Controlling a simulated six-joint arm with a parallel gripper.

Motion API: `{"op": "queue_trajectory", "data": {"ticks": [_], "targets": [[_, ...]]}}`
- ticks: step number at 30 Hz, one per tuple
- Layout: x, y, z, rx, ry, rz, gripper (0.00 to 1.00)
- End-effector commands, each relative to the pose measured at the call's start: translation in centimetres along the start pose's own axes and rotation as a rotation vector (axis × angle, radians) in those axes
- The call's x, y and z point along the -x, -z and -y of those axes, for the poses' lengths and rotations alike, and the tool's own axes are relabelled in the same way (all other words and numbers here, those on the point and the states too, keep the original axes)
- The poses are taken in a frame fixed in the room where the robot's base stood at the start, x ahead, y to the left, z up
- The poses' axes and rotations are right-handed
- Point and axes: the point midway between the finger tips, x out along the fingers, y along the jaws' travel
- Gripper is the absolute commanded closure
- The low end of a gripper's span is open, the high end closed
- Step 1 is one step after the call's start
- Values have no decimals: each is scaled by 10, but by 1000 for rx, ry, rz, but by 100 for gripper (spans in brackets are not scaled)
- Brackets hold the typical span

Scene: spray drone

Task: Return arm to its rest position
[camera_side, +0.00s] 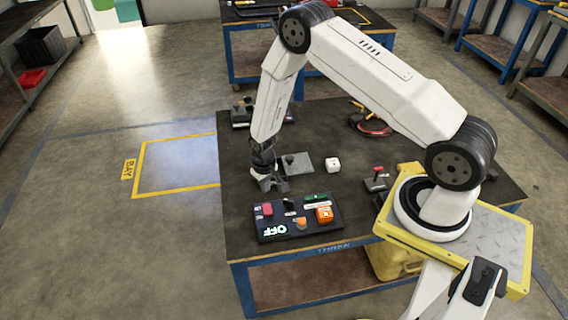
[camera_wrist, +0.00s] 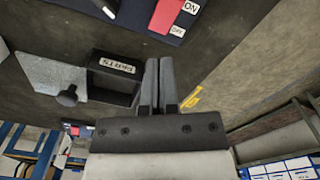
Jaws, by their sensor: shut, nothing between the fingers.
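My arm stands on a yellow-edged base at the right of the table (camera_side: 430,130) in the side view and reaches left, bent at the elbow. My gripper (camera_side: 270,186) hangs low over the left part of the table, behind the control panel (camera_side: 300,222). In the wrist view the gripper (camera_wrist: 158,65) has its two fingers close together, shut and empty. The panel shows a lit OFF sign, a red switch, and green and orange parts. Part of it, with an ON label, appears at the top of the wrist view (camera_wrist: 165,12).
A dark open box (camera_wrist: 112,75) with a label lies beside the fingers. A red-and-black item (camera_side: 370,124) lies farther back.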

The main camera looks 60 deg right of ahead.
Motion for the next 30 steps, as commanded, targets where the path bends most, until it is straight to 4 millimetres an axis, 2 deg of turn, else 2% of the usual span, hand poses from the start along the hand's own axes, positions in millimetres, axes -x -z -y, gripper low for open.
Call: {"op": "queue_trajectory", "data": {"ticks": [6, 11, 14, 20, 30], "targets": [[2, 0, 0, 1, 0, -2, 100], [16, 1, 2, 11, 1, -12, 100], [32, 0, 5, 22, 3, -23, 100], [77, -6, 12, 54, 7, -52, 100], [153, -34, 20, 116, 14, -107, 100]]}}
